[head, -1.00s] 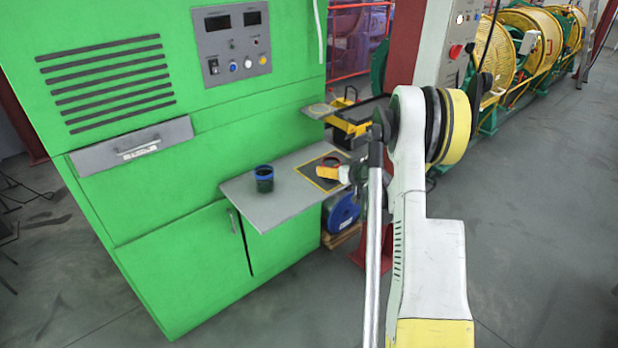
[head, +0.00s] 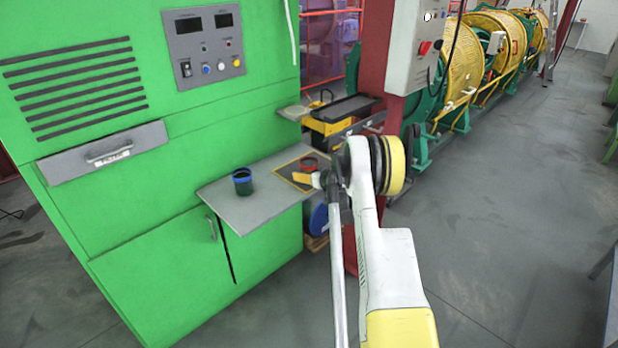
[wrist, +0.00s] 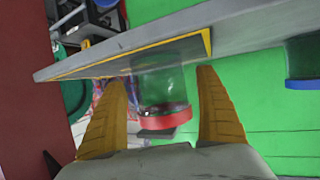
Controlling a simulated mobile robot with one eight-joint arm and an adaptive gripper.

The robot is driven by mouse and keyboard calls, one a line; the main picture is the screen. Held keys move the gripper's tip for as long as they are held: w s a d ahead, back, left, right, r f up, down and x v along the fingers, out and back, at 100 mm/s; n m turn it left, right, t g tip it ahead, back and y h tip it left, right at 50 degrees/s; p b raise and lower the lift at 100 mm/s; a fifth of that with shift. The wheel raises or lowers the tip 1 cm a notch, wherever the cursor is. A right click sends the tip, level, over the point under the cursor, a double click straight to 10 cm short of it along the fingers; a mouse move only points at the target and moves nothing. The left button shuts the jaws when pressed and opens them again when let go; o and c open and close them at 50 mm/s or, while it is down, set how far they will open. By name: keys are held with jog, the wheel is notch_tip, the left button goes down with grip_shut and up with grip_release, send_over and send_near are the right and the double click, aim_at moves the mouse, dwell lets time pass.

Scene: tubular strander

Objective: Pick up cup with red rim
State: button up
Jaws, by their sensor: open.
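The cup with red rim (head: 309,162) stands on the grey shelf, within a yellow-outlined dark square, in the head view. My gripper (head: 306,180) is close beside it there, with one yellow finger showing. In the wrist view the cup's clear greenish body (wrist: 158,84) and red rim (wrist: 152,117) appear between the two spread yellow fingers of my gripper (wrist: 158,78). The picture there looks upside down, with the shelf at the top. The fingers are open, with a visible gap on each side of the cup.
A cup with a blue rim (head: 242,181) stands to the left on the same grey shelf (head: 250,212). The shelf projects from a green cabinet (head: 130,230). A red post (head: 372,75) rises behind my arm. Open floor (head: 500,240) lies to the right.

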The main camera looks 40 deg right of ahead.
jog(key=shift+w+d+f, duration=0.15)
jog(key=shift+w, duration=0.2)
jog(key=c, duration=1.2)
jog(key=shift+c, duration=0.2)
